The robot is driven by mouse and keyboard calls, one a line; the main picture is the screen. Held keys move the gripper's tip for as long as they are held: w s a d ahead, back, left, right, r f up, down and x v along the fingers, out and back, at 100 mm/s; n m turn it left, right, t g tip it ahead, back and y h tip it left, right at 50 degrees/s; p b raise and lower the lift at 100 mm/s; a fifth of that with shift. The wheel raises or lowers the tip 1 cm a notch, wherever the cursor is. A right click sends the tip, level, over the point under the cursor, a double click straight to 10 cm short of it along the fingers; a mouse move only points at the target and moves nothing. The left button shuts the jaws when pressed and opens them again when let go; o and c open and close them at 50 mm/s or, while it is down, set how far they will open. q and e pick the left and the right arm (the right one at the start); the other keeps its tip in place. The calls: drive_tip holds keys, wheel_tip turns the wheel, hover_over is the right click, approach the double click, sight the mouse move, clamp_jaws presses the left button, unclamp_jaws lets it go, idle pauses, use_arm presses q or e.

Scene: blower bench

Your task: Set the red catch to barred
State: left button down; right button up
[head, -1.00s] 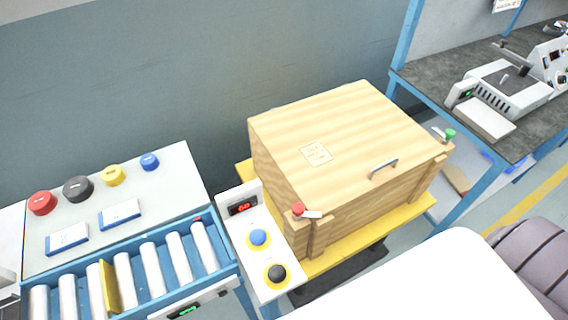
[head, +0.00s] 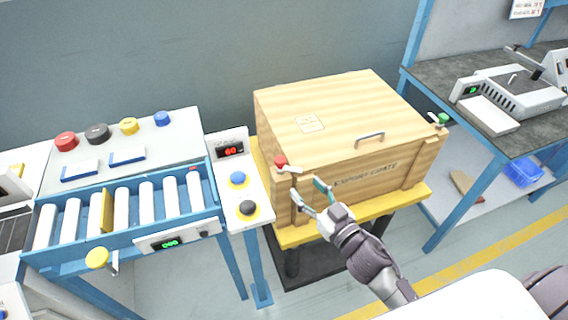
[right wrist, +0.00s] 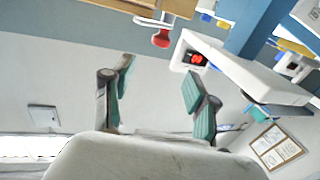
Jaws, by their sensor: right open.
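The red catch (head: 281,161) sits at the near left top corner of the wooden crate (head: 345,165). Its red knob is at the left and its pale metal lever points right. My right gripper (head: 307,191) is open and empty, just below and right of the catch, in front of the crate. I see no contact between them. In the right wrist view the red catch (right wrist: 161,38) shows beyond the open fingers (right wrist: 158,70), near the crate edge (right wrist: 178,6). A green-knobbed catch (head: 442,119) is at the crate's right corner. My left gripper is out of view.
A white button panel (head: 236,197) with blue and black buttons stands close left of the crate. Left of it is a roller conveyor (head: 120,240). A grey-topped bench (head: 440,85) stands right. The crate has a metal lid handle (head: 369,137) and rests on a yellow platform (head: 402,206).

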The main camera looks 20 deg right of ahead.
sight(280, 159)
drive_tip(key=p+x, duration=0.1)
drive_tip(key=x, duration=1)
drive_tip(key=shift+w+a, duration=0.15)
drive_tip(key=shift+w, duration=0.1)
drive_tip(key=shift+w+a, duration=0.15)
drive_tip(key=shift+w, duration=0.45)
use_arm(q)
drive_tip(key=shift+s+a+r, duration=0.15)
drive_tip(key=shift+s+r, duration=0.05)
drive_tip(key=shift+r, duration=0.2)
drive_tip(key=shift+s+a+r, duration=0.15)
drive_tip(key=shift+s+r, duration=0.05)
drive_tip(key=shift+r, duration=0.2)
use_arm(e)
drive_tip(key=shift+c, duration=0.7)
clamp_jaws()
use_arm(q)
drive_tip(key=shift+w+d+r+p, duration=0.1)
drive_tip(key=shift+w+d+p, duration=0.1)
drive_tip(key=shift+p, duration=0.15)
